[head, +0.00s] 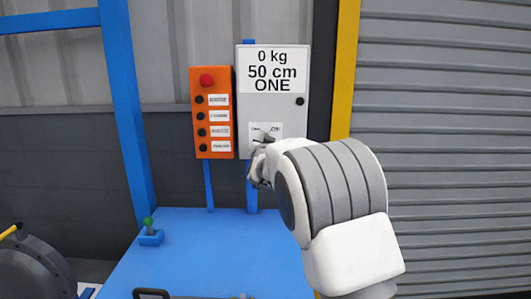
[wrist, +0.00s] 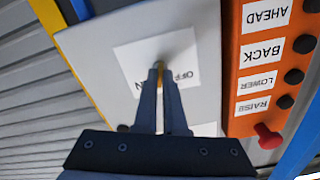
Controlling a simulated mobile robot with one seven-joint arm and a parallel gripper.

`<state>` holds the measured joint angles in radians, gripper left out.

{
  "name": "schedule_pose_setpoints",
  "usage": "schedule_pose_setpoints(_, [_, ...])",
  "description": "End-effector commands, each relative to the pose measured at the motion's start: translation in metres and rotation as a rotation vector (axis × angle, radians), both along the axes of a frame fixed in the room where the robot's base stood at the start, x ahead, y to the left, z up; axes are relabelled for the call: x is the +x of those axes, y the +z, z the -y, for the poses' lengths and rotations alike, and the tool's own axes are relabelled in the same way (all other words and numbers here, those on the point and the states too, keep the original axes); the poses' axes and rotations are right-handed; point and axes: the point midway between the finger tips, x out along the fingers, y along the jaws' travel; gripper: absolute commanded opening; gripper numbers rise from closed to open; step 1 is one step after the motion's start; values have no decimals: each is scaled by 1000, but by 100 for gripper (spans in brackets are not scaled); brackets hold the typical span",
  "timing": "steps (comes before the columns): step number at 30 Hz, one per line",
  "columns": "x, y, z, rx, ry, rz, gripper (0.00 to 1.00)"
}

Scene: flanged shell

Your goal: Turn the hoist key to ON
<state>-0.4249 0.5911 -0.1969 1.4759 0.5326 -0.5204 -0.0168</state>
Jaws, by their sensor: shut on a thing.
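The hoist key (wrist: 159,66) is a small brass-coloured piece standing out from a white OFF/ON label (wrist: 135,55) on the pale control box (head: 244,120). My gripper (wrist: 160,88) is shut on the key, with one finger on each side of it. In the wrist view, OFF reads to the right of the fingers and part of ON to their left, with the letters upside down. In the head view my gripper (head: 257,166) is at the lower part of the box, and my arm hides part of it. The key's exact angle is hard to tell.
An orange button panel (head: 214,145) with a red knob (head: 207,80) and several black buttons is left of the box. The box's display (head: 272,70) reads 0 kg, 50 cm, ONE.

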Motion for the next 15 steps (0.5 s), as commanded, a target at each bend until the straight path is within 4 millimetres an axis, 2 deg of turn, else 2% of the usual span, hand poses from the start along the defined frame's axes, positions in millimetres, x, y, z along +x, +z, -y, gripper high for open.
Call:
schedule_pose_setpoints(6, [0, -3, 1, 187, -1, 1, 0])
schedule_pose_setpoints(15, [0, -1, 0, 364, 0, 1, 0])
